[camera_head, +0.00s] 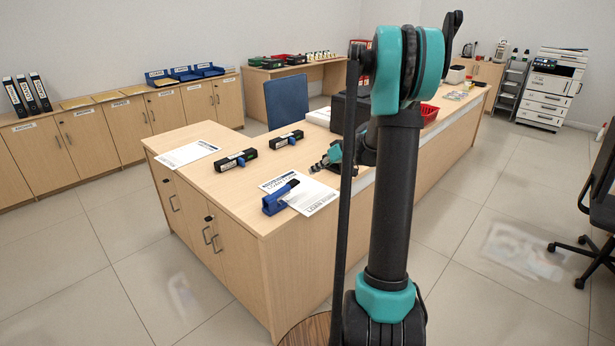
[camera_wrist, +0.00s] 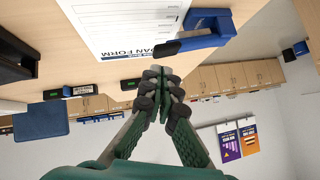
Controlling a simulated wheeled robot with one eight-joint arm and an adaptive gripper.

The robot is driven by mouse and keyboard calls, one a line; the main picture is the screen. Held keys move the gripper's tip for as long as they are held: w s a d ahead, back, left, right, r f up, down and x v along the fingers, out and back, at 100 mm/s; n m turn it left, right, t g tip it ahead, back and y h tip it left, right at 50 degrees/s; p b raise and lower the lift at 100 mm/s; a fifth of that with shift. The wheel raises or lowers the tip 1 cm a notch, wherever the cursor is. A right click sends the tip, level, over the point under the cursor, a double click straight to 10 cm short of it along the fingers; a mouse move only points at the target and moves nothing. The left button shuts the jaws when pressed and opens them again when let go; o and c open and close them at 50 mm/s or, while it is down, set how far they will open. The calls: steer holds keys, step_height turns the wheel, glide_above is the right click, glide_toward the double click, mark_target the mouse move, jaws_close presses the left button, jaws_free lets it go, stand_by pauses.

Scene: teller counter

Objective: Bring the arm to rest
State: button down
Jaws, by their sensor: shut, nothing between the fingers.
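My arm rises in front of the counter in the head view, and its upright link hides part of the counter. My gripper (camera_head: 318,167) reaches over the counter top near its right side, a little beyond the loan form. In the wrist view my gripper (camera_wrist: 163,84) has its fingertips together with nothing between them. The wrist view is turned over, with the counter at the top. The wooden counter (camera_head: 255,205) runs from the front left to the back right.
A loan form (camera_head: 318,200) lies on the counter with a blue stapler-like tool (camera_head: 279,196) on its left edge. Two black devices (camera_head: 236,159) (camera_head: 287,139) and another sheet (camera_head: 187,154) lie farther back. A blue chair (camera_head: 287,97) stands behind.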

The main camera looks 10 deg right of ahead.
steer(key=shift+s+d+r, duration=0.3)
steer(key=shift+d+r, duration=0.1)
steer(key=shift+r, duration=0.1)
steer(key=s+a+f+m+g+h, duration=0.1)
steer(key=s+a+h, duration=0.15)
steer(key=s, duration=0.55)
steer(key=s+a+f+m+h, duration=0.1)
steer(key=s+a+m, duration=0.15)
steer(key=s, duration=0.65)
steer(key=s+d+f+m+h, duration=0.1)
steer(key=s+f+h, duration=0.1)
steer(key=s, duration=0.7)
steer(key=s+d+f+m+h, duration=0.1)
steer(key=s+f, duration=0.3)
steer(key=s, duration=0.5)
steer(key=shift+s+f+h, duration=0.15)
steer(key=shift+s+h, duration=0.15)
steer(key=shift+h, duration=0.35)
